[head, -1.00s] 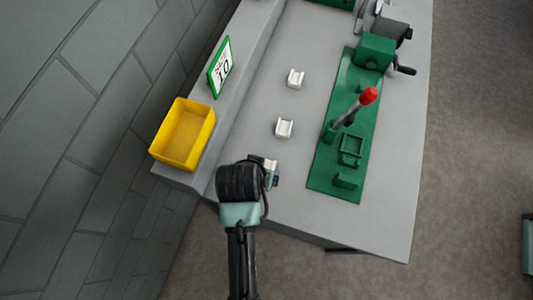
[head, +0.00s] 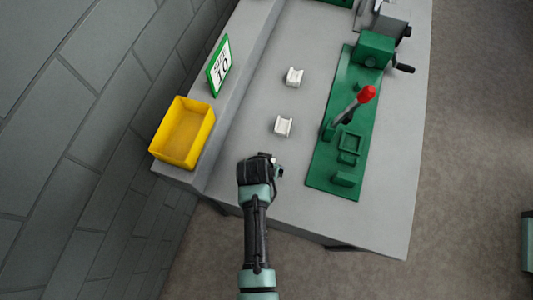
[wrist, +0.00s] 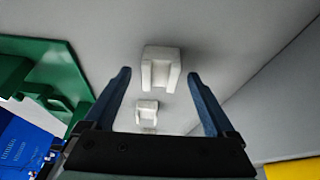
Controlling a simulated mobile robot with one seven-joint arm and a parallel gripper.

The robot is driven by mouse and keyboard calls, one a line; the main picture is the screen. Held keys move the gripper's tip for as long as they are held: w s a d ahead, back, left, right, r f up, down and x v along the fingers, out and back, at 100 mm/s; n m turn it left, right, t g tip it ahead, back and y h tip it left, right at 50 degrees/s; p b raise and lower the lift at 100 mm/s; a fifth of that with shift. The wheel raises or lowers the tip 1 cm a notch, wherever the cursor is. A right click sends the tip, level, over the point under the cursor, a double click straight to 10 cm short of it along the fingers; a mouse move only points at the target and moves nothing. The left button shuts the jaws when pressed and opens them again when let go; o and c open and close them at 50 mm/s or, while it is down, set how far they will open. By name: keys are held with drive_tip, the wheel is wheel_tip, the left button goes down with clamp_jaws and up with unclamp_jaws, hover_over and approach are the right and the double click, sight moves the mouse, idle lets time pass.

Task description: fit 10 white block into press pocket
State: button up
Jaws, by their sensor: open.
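Two white U-shaped blocks stand on the grey bench in the head view, one farther (head: 294,77) and one nearer (head: 283,126). The wrist view shows a large white block (wrist: 160,56) appearing between my fingertips and a smaller one (wrist: 147,104) beyond it. My gripper (wrist: 160,74) is open and empty, over the bench near its front; I cannot tell its exact height. In the head view my wrist hides most of the area under it. The green press (head: 325,178) has a square framed pocket (head: 350,147), which looks empty, and a red-knobbed lever (head: 366,94).
A yellow bin (head: 208,125) sits on the left ledge, with a green-framed card reading 10 (head: 219,66) behind it. Another machine with a crank (head: 403,68) stands at the back right. The bench is clear between the blocks and the press.

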drive_tip(key=shift+w+f, duration=0.1)
drive_tip(key=shift+f, duration=0.25)
clamp_jaws()
idle(0.3)
drive_tip(key=shift+r, duration=0.1)
